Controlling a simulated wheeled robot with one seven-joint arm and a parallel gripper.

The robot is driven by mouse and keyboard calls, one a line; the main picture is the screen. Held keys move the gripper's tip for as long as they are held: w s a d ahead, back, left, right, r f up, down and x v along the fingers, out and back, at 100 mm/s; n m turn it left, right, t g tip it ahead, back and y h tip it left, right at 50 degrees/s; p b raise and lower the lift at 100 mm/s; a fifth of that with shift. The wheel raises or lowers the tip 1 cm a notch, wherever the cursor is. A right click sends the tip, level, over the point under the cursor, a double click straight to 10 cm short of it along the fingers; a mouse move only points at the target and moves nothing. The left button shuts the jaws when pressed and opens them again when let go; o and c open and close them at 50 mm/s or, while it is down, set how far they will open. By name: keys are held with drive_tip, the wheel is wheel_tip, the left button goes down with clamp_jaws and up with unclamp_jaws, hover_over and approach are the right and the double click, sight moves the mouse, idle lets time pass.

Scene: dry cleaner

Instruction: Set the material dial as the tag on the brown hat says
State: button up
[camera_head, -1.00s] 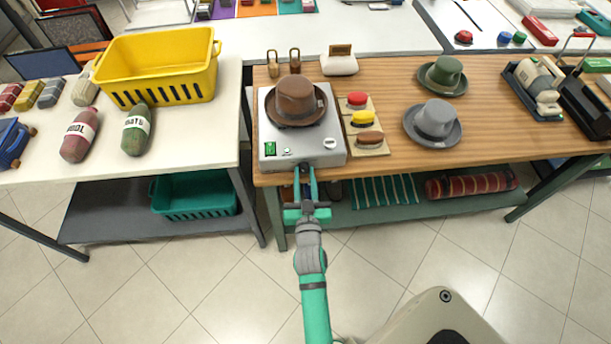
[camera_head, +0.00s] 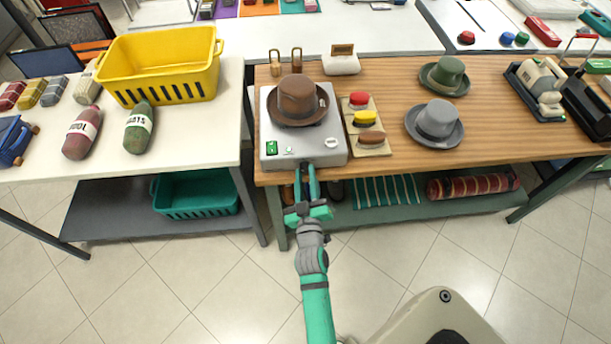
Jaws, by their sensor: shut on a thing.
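The brown hat (camera_head: 297,97) sits on top of a grey machine (camera_head: 277,98) at the left end of the wooden table. A small pale patch, perhaps its tag (camera_head: 323,103), shows at the hat's right side; no writing can be read. A green switch (camera_head: 271,148), a small light knob (camera_head: 290,150) and a white oval label (camera_head: 332,141) are on the machine's top.
A board with red, yellow and brown brushes (camera_head: 369,138) stands right of the machine. A grey hat (camera_head: 436,122) and a green hat (camera_head: 445,75) lie further right. A yellow basket (camera_head: 165,70) is on the left table.

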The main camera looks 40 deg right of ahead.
idle(0.4)
drive_tip(key=o, duration=1)
drive_tip(key=shift+o, duration=0.2)
drive_tip(key=v, duration=1)
drive_tip(key=shift+s+a, duration=0.2)
drive_tip(key=shift+s, duration=0.15)
drive_tip(key=shift+f, duration=0.1)
